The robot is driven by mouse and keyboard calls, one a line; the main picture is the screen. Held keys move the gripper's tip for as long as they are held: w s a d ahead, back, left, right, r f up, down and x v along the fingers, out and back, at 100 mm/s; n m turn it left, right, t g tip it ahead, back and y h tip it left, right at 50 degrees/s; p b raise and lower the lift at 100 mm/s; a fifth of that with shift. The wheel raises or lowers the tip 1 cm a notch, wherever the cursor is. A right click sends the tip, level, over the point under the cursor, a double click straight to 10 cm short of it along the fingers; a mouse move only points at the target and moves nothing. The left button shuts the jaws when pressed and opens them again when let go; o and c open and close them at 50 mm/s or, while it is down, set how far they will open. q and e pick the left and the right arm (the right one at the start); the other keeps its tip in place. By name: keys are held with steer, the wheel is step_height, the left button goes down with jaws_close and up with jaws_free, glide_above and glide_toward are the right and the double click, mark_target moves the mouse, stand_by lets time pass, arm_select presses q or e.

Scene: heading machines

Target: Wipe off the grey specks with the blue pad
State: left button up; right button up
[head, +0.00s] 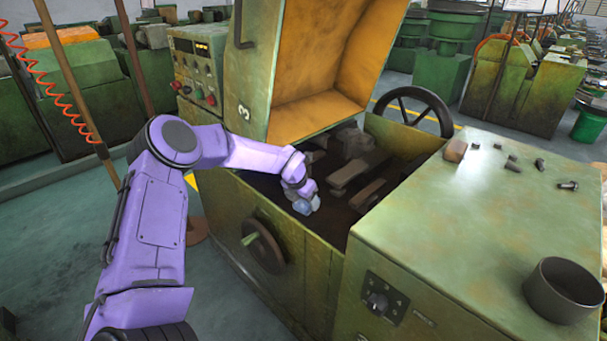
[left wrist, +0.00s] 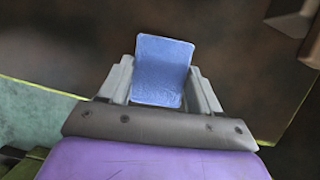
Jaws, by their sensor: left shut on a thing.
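My left gripper (head: 306,194) is over the dark inside of the green machine's open bay. It is shut on the blue pad (left wrist: 163,70), which stands out between its two grey fingers in the left wrist view. In the head view the pad (head: 302,207) shows small and pale blue below the fingers. I cannot tell whether the pad touches the dark floor of the bay. I cannot make out the grey specks in either view. My right gripper is not in view.
The bay has a near green wall (head: 300,255), and blocky metal parts (head: 352,175) stand inside. A raised lid (head: 325,65) is behind. A handwheel (head: 412,112) is at the far side. On the right top (head: 480,215) are a dark cup (head: 563,290), a brown block (head: 455,150) and several bolts.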

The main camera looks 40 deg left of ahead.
arm_select(q)
steer(key=shift+a, duration=0.85)
steer(key=shift+r+p, duration=0.35)
steer(key=shift+p, duration=0.1)
steer(key=shift+w+a+r, duration=0.1)
steer(key=shift+r, duration=0.85)
steer(key=shift+r+p, duration=0.7)
steer(key=shift+r, duration=0.1)
steer(key=shift+r+p, duration=1.3)
steer(key=shift+r, duration=0.8)
